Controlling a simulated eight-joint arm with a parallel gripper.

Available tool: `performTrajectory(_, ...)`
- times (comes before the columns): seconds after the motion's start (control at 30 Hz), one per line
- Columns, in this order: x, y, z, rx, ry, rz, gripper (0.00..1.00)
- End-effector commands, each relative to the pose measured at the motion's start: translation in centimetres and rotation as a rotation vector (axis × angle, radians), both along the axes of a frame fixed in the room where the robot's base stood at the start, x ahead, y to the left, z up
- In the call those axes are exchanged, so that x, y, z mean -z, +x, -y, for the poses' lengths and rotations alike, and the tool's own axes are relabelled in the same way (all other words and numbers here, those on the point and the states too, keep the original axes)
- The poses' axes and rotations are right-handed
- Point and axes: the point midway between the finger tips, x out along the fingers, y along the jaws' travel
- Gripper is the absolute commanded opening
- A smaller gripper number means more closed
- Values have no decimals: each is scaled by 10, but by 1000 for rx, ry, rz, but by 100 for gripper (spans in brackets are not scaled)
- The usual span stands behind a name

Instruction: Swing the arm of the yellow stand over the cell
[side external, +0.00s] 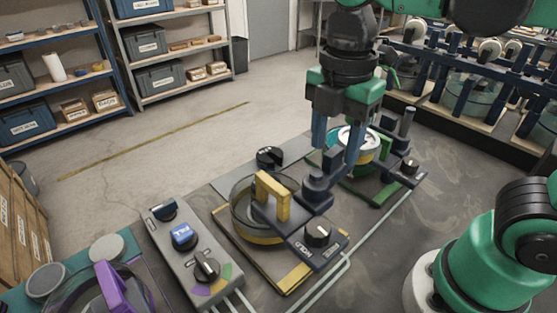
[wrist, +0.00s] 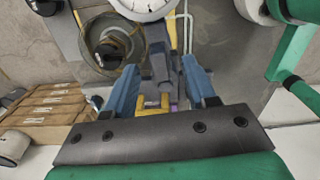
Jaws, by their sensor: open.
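The yellow stand has a yellow-edged base (side external: 293,277) with a round glass cell (side external: 238,222) on it. A yellow upright block (side external: 273,196) rises at the cell. A dark blue arm with a stepped end (side external: 318,192) shows just right of the block. My gripper (side external: 336,157) is open, its two blue fingers pointing down at that stepped dark part. In the wrist view, my gripper (wrist: 163,88) has the dark arm (wrist: 160,62) between its fingers, and a yellow bracket (wrist: 153,103) low between them. I cannot tell whether the fingers touch the arm.
A green stand (side external: 372,195) with a white-rimmed dial (side external: 357,138) stands just behind my gripper. A black knob (side external: 317,233) sits on a plate marked HOLD. A grey control box (side external: 190,250) is to the left, and a purple stand (side external: 112,285) at lower left.

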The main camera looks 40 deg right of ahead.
Motion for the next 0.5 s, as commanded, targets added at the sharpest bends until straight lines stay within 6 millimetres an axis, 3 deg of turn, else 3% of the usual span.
performTrajectory(0.17, 13, 0, 0, 1, 0, 0, 50)
performTrajectory(0.43, 15, 0, 0, 2, 0, 0, 50)
performTrajectory(0.47, 15, 0, 0, 2, 0, 0, 47)
performTrajectory(0.5, 15, 0, 0, 2, 0, 0, 36)
